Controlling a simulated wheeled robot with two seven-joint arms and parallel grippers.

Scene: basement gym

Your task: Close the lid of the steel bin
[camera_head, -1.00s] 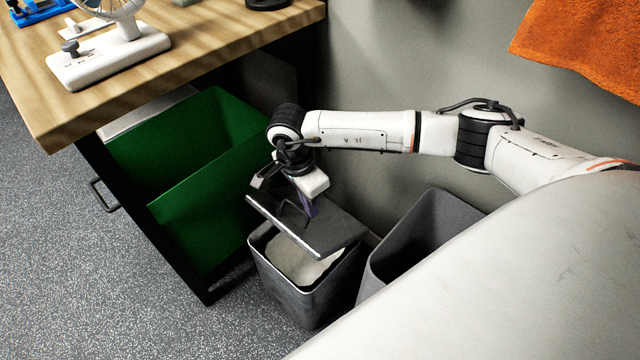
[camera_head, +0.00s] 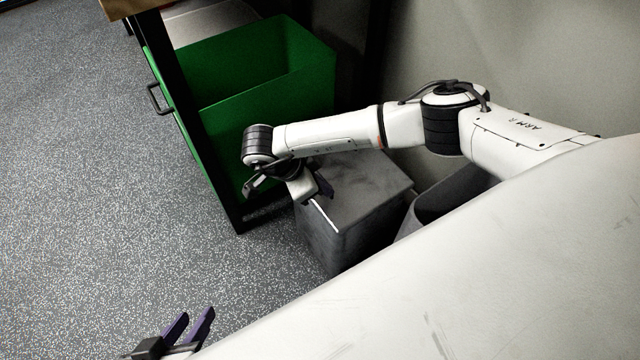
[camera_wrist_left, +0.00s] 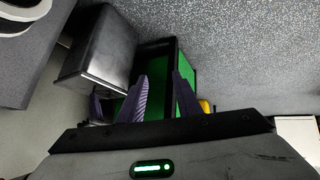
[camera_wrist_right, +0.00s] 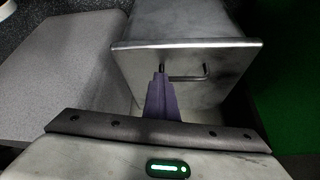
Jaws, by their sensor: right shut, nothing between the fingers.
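The steel bin (camera_head: 355,243) stands on the floor beside the green container. Its lid (camera_head: 362,185) lies flat over the opening, so the inside is hidden. The right wrist view shows the lid (camera_wrist_right: 222,58) with a thin wire handle (camera_wrist_right: 188,79). My right gripper (camera_head: 323,190) is shut and empty at the lid's left edge; its fingers (camera_wrist_right: 160,97) are close to the handle. I cannot tell if they touch it. My left gripper (camera_head: 190,325) is open and empty, low at the bottom left. The left wrist view shows the steel bin (camera_wrist_left: 100,50) left of its fingers.
The green container (camera_head: 235,95) sits under the table, next to a dark table leg (camera_head: 195,120). A grey open bin (camera_head: 445,195) stands right of the steel bin, partly behind my right arm. The wall is close behind. The speckled floor at left is clear.

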